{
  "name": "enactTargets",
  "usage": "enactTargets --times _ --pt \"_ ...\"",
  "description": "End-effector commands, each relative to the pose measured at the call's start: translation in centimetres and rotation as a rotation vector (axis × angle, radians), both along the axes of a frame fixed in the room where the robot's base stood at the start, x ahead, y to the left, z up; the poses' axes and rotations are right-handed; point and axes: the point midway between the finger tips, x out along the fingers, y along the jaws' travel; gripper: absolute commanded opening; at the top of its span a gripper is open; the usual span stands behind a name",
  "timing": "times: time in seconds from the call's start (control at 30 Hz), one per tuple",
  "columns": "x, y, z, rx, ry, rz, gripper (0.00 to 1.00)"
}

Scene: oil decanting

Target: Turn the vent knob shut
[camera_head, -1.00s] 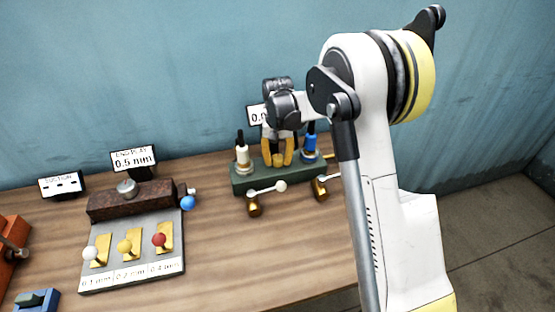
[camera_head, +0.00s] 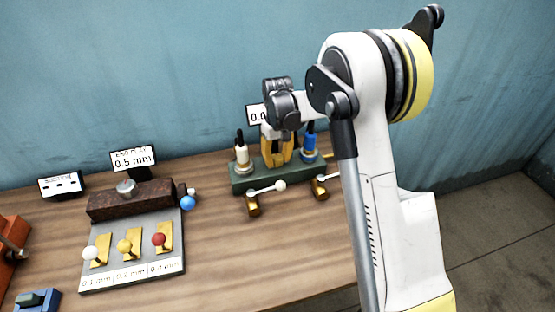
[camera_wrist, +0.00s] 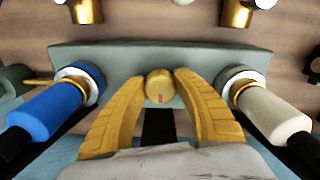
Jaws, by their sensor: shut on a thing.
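The vent knob is a small round brass knob (camera_wrist: 159,86) with a red mark, on top of the green block (camera_wrist: 225,57). In the wrist view it sits between the two yellow fingers of my gripper (camera_wrist: 160,92), which are shut on it. In the head view my gripper (camera_head: 277,155) reaches down from above onto the green block (camera_head: 240,183), and its fingers hide the knob there. The red mark lies on the knob's near side in the wrist view.
A blue-handled fitting (camera_wrist: 45,112) and a cream-handled fitting (camera_wrist: 272,113) flank my fingers closely. Two brass valves with levers (camera_head: 254,206) (camera_head: 320,188) stick out in front of the block. A grey panel (camera_head: 130,245) with coloured-ball levers stands left. Bare wood lies between.

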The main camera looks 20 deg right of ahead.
Motion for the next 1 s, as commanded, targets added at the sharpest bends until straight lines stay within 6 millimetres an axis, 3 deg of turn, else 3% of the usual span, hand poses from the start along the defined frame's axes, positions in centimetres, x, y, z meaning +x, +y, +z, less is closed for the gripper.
enactTargets --times 0.23,0.27,0.3,0.33,0.73,1.0 --pt "-0.1 0.0 -0.1 0.0 0.002 0.0 0.05" --pt "-0.1 0.0 -0.1 0.0 0.002 0.0 0.41" --pt "-0.1 0.0 -0.1 0.0 0.002 0.0 0.54" --pt "-0.1 0.0 -0.1 0.0 0.001 0.0 0.59" --pt "0.0 0.0 0.8 0.0 0.0 0.0 0.59" --pt "-0.1 0.0 6.3 0.0 0.0 0.0 0.59"
